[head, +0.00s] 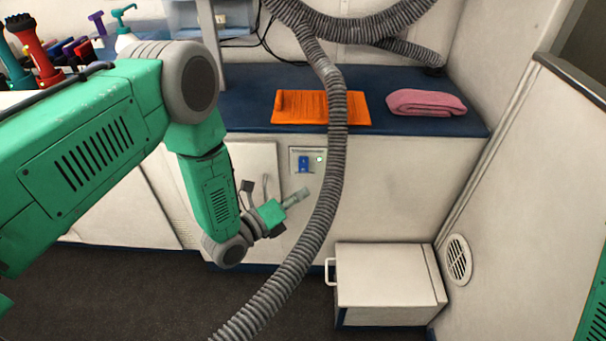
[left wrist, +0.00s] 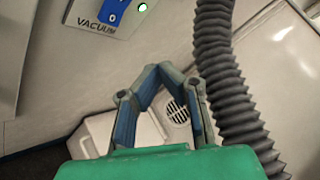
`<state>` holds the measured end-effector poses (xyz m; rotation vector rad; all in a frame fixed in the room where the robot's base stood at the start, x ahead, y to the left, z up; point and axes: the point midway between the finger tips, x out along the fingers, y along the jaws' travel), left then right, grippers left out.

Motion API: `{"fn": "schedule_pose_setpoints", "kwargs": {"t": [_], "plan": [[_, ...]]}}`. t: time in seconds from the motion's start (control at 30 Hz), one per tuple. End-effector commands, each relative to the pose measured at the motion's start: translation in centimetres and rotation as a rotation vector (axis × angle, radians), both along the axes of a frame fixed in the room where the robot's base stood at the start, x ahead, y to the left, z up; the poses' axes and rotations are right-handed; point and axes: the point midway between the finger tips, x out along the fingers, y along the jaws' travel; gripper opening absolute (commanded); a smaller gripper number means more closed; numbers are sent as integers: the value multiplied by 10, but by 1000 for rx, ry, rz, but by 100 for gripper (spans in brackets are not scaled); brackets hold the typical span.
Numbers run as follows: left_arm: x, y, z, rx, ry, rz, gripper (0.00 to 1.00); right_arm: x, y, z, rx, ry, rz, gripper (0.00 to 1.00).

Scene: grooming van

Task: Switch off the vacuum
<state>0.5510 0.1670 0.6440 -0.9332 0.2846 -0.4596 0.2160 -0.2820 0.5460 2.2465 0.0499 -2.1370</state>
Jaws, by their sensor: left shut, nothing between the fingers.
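The vacuum switch (head: 303,163) is a blue rocker on a pale plate in the white cabinet front, with a small light beside it. In the left wrist view the rocker (left wrist: 112,14) is at the top, marked 0 on its lower part, above the word VACUUM; the light (left wrist: 142,7) glows green. My left gripper (head: 303,192) is just below the switch plate, apart from it. In the left wrist view its fingers (left wrist: 160,70) meet at the tips, shut and empty. The grey ribbed vacuum hose (head: 331,165) hangs right of the switch. My right gripper is not in view.
The hose crosses the front close to my left gripper. A white box (head: 385,275) with a handle stands on the floor at right. An orange mat (head: 300,107) and a pink towel (head: 425,102) lie on the blue counter (head: 245,112). Bottles and tools stand at upper left.

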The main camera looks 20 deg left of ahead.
Motion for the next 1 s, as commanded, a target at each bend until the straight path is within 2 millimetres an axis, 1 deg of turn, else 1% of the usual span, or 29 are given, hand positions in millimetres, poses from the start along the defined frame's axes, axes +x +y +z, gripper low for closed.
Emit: {"fn": "schedule_pose_setpoints", "kwargs": {"t": [0.03, 0.2, 0.4, 0.6, 1.0], "plan": [[8, 3, -5, -1, -2, 2, 0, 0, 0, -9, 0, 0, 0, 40], [31, 9, -9, -1, -2, 2, 0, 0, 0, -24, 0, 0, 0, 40], [51, 14, -10, 0, -1, -2, 0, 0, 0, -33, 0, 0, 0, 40], [58, 17, -11, 1, 1, 0, 0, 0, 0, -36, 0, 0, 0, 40], [59, 17, -10, 0, 2, 0, 0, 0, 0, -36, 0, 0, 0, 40]]}}
